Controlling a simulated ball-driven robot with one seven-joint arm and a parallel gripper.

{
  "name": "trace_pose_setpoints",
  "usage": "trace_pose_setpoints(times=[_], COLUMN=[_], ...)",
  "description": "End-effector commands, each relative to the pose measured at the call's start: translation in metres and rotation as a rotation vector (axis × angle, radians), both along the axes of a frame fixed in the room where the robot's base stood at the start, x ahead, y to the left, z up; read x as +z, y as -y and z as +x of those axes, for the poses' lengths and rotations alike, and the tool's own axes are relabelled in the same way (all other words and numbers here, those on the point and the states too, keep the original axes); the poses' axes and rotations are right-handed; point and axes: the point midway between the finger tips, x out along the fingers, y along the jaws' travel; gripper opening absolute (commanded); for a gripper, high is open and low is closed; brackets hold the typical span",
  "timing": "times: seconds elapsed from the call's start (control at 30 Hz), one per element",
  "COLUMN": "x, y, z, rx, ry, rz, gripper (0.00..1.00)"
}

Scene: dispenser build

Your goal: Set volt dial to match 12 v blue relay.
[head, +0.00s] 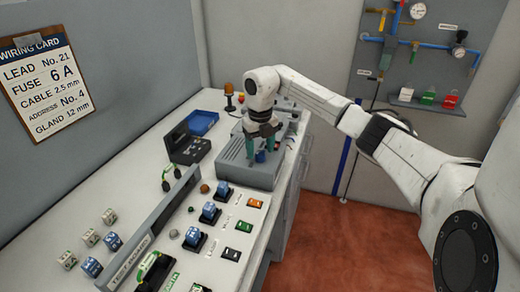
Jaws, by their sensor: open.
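My gripper (263,156) points down over a grey box (238,176) on the bench. Its greenish fingers are open, one on each side of a small blue knob-like part (260,157) on the box top. I cannot tell whether they touch it, or whether it is the volt dial; no dial marking is readable. Blue blocks, perhaps relays, stand on black bases along the bench: one at the back (223,189), one in the middle (209,210) and one nearer (193,238). Their voltage labels are too small to read.
Orange (255,203), green (244,227) and black (231,254) blocks line the bench's right edge. A long grey rail (155,228) crosses the bench. A black case (187,147) and blue tray (200,122) stand behind. Several loose cubes lie at left. A wiring card (45,85) hangs on the wall.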

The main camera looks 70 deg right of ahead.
Motion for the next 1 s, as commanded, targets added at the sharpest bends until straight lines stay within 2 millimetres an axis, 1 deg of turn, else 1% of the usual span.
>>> trace_pose_setpoints(times=[0.1,0.2,0.47,0.57,1.0], x=[-0.010,-0.015,-0.016,-0.016,-0.016], y=[0.000,0.000,0.000,0.000,0.000], z=[0.000,0.000,0.000,0.000,0.000], rx=[-0.001,0.000,0.000,0.000,0.000], ry=[-0.001,0.001,0.001,0.001,0.001], rz=[0.002,0.001,-0.001,-0.001,0.000], gripper=[0.62,0.62,0.62,0.54,0.12])
